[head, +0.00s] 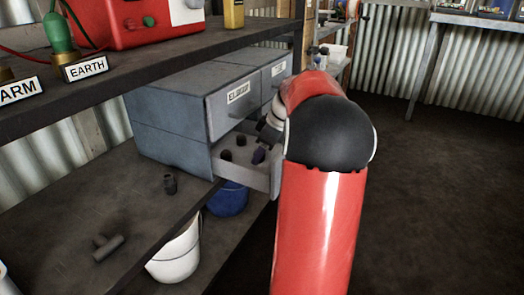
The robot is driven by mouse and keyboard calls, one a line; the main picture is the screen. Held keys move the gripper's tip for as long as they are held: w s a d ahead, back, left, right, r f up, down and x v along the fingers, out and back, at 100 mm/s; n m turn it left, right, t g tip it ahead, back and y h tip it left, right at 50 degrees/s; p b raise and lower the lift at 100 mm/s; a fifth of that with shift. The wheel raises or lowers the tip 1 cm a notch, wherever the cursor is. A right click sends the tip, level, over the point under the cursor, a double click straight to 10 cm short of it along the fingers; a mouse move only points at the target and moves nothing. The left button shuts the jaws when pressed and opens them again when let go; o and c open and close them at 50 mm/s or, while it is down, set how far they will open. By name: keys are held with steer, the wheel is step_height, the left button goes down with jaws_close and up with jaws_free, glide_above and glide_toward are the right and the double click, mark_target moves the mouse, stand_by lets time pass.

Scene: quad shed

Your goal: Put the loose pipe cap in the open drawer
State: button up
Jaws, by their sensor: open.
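The open drawer (240,175) is the lower one of a grey cabinet and sticks out to the right. Several small dark caps (227,155) are in it. One dark purplish cap (258,157) shows at the right side of the drawer, just below my gripper; I cannot tell whether it touches the fingers or the drawer floor. My gripper (262,147) is open over the drawer's right part, largely hidden behind my red arm. A dark cylindrical fitting (170,184) stands on the shelf left of the drawer; I cannot tell whether it is a cap.
A grey tee fitting (108,247) lies on the lower shelf (75,200). A white bucket (175,255) and a blue bucket (228,199) stand below the shelf edge. The upper shelf (150,65) passes above the cabinet (165,110). Floor at right is clear.

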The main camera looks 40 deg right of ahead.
steer(key=shift+r, duration=0.1)
steer(key=p+v, duration=0.2)
steer(key=v, duration=1)
steer(key=s+a+m+h, duration=0.2)
steer(key=s+a+m, duration=0.15)
steer(key=a, duration=1.75)
steer(key=s+a+f+m+t, duration=0.1)
steer(key=s+a+f+m, duration=0.1)
steer(key=s+a+f, duration=0.6)
steer(key=s+a, duration=0.3)
steer(key=s, duration=0.1)
steer(key=shift+s+f+m, duration=0.15)
steer(key=shift+s+m, duration=0.2)
steer(key=shift+s, duration=0.05)
